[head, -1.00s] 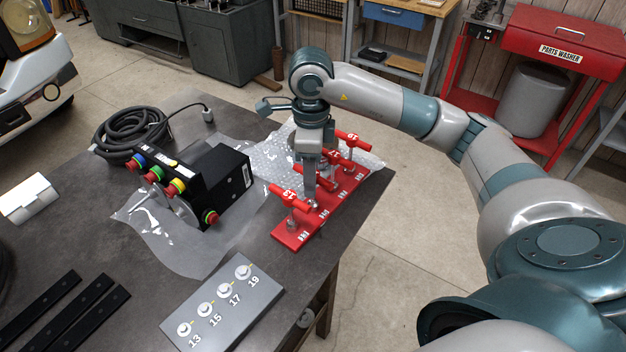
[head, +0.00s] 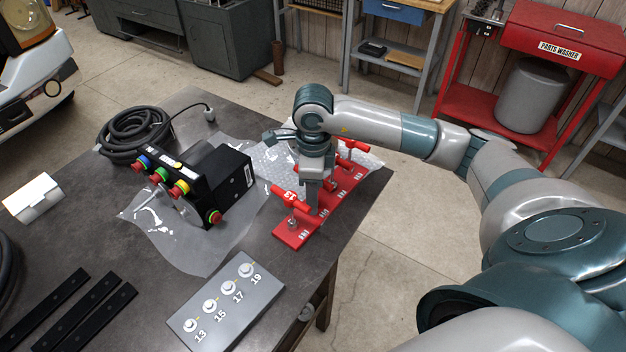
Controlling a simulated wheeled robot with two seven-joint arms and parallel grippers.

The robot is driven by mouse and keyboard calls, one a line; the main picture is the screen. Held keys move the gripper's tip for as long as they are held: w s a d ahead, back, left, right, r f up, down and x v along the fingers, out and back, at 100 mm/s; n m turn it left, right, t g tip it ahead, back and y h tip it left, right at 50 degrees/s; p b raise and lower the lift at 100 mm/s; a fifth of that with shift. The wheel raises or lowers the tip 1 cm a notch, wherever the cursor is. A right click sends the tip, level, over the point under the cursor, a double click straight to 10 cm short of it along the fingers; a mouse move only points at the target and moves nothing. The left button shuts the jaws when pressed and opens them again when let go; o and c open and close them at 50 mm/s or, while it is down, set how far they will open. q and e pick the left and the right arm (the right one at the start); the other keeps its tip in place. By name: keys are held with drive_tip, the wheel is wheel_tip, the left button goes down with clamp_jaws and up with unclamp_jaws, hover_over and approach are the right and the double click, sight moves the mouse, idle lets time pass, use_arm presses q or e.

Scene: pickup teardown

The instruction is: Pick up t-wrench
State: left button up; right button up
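Several red T-wrenches stand upright in a red rack (head: 290,237) at the table's right edge. The nearest T-wrench (head: 291,199), marked 13, is clear of the gripper. A T-wrench handle at the back (head: 356,145) shows to the right of my arm. My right gripper (head: 315,208) points down among the wrenches, just right of and behind wrench 13. The gripper and wrist partly hide the middle wrenches. I cannot tell whether its fingers are open or shut on a handle. My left gripper is not in view.
A grey plate (head: 228,312) with round studs marked 13, 15, 17 and 19 lies in front. A black control box (head: 222,172) with coloured buttons sits on plastic wrap left of the rack. Black bars (head: 90,310) and a coiled cable (head: 130,133) lie at left.

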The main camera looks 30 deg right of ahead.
clamp_jaws()
drive_tip(key=shift+r, duration=0.1)
idle(0.3)
drive_tip(key=shift+r+b, duration=0.65)
drive_tip(key=shift+r, duration=0.15)
wheel_tip(320, 180, up, 2)
drive_tip(key=shift+r+b, duration=0.15)
drive_tip(key=shift+b, duration=0.55)
drive_tip(key=s+d+r+b, duration=0.4)
drive_tip(key=s+d+r, duration=0.2)
drive_tip(key=s, duration=0.3)
drive_tip(key=shift+s+d+r, duration=0.2)
drive_tip(key=shift+s+r, duration=0.2)
drive_tip(key=shift+r, duration=0.1)
